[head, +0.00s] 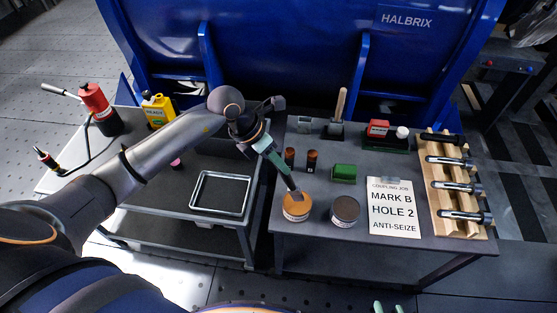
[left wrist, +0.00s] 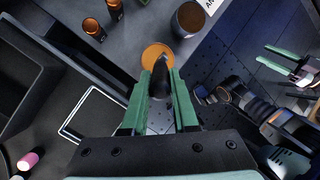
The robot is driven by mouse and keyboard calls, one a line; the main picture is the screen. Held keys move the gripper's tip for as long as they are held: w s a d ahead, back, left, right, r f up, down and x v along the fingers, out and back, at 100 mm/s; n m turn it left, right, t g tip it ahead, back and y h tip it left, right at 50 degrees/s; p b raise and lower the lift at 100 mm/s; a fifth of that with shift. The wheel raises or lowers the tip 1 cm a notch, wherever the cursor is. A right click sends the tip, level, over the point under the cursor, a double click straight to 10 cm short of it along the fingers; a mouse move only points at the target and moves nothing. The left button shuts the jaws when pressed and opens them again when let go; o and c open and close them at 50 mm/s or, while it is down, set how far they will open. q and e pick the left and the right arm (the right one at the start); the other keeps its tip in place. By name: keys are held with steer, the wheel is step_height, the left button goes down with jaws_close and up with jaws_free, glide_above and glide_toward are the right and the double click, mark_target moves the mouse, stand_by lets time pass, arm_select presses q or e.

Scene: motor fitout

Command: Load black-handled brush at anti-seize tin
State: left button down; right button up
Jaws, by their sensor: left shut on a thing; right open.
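My left gripper (head: 278,166) is shut on the black-handled brush (head: 292,189) and points it down at a tin with a copper-orange top (head: 297,208). In the left wrist view the dark handle (left wrist: 160,80) lies between the green fingers, with the orange top (left wrist: 157,52) just beyond. The brush's lower end is at or over this tin; I cannot tell if it touches, and the bristles are hidden. A second tin with a dark grey top (head: 345,210) stands to its right. I cannot read either tin's label. My right gripper (head: 388,307) is open and empty at the bottom edge.
Two brown bottles (head: 311,160), a green block (head: 344,173) and a job card (head: 393,208) reading "MARK B HOLE 2 ANTI-SEIZE" are near the tins. A wooden rack (head: 448,190) with tools stands right. A lower cart (head: 180,195) with an empty tray frame (head: 220,209) stands left.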

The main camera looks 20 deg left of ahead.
arm_select(q)
steer(key=shift+f+b, duration=0.5)
steer(key=shift+f, duration=0.05)
stand_by(1.9)
steer(key=shift+r+p, duration=2.6)
steer(key=shift+r, duration=0.95)
